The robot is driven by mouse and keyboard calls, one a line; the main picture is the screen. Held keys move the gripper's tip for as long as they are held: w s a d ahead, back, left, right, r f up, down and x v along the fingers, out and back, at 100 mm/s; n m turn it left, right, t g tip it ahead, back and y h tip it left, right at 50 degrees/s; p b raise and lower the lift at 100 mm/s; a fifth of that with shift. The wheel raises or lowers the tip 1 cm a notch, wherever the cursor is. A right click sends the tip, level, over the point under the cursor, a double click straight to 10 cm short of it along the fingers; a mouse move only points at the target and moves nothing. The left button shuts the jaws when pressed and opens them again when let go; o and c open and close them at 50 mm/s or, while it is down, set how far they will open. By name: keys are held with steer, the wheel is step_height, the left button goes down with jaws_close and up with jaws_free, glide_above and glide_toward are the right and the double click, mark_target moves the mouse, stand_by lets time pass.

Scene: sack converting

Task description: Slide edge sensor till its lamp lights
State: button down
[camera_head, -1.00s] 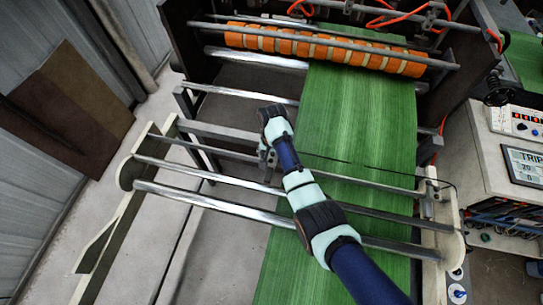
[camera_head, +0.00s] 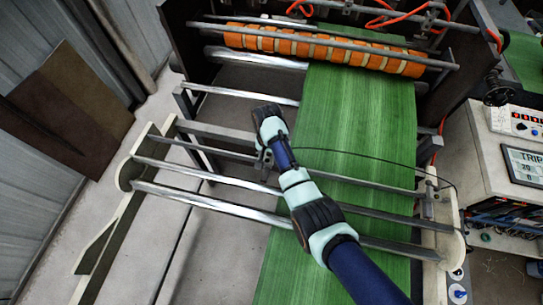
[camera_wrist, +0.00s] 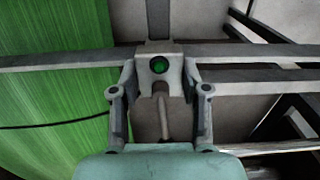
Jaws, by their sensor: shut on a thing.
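The edge sensor (camera_wrist: 158,68) is a small grey block on a crossbar, centred in the wrist view. Its round lamp (camera_wrist: 160,64) shows green; I cannot tell for sure that it is lit. My gripper (camera_wrist: 159,88) is shut on the block, one finger on each side. In the head view my gripper (camera_head: 266,158) is at the rail left of the green web (camera_head: 350,130), and my arm mostly hides the sensor. The web's edge (camera_wrist: 110,95) shows in the wrist view, left of the sensor and apart from its block.
Steel rails (camera_head: 205,200) cross the frame between pale side plates (camera_head: 130,175). A thin black cable (camera_head: 375,157) runs over the web to the right plate. Orange rollers (camera_head: 320,48) stand behind. A control cabinet (camera_head: 505,150) is at the right.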

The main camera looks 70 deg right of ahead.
steer(key=shift+w, duration=0.25)
steer(key=c, duration=0.6)
jaws_free()
steer(key=shift+o, duration=0.2)
step_height(320, 180, up, 12)
